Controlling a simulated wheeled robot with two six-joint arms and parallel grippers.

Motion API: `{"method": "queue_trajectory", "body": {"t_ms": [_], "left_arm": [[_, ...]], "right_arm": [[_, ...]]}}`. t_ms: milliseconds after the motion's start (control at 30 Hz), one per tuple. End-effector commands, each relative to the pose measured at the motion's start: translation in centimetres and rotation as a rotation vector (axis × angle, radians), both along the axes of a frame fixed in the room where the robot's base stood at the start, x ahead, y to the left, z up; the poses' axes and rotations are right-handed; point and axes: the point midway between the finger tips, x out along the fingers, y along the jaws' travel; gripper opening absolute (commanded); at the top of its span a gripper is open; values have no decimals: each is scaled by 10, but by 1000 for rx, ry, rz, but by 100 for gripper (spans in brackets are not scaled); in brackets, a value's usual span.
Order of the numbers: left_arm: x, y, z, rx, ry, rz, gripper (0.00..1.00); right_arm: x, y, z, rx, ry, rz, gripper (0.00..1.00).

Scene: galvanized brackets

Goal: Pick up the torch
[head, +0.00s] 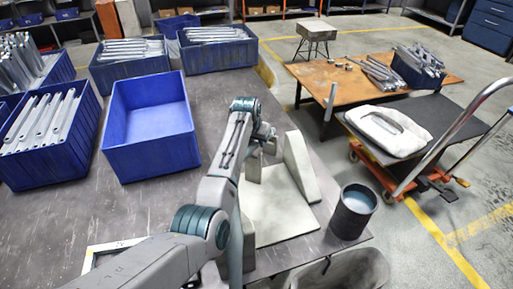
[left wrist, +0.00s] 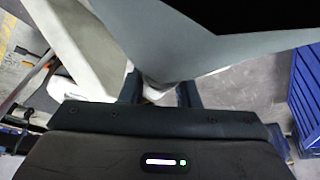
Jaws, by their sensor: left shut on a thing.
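My left gripper (head: 265,142) is over the beige fixture on the dark table in the head view, with the arm partly covering it. In the left wrist view its two fingers (left wrist: 160,92) are shut on a small pale thing (left wrist: 154,93), which I take to be the torch. Only a little of it shows between the fingers, and the rest is hidden. My right gripper is not in view.
The beige fixture (head: 278,215) has upright wedge sides close to the gripper. A dark cup (head: 353,212) stands at its right. An empty blue bin (head: 150,128) and blue bins of galvanized brackets (head: 45,135) stand left. A wooden table (head: 345,85) is behind.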

Motion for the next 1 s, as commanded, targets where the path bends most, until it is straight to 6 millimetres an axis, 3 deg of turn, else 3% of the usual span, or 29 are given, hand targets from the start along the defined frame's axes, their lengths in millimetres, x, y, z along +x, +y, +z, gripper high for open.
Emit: {"method": "queue_trajectory", "body": {"t_ms": [600, 800, 1000], "left_arm": [[17, 125, 15, 1, -6, 2, 6], [20, 150, 19, 0, -4, 1, 6], [21, 159, 21, 0, -4, -1, 6]], "right_arm": [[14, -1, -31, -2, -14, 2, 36], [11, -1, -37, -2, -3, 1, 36], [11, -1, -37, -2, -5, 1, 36]]}}
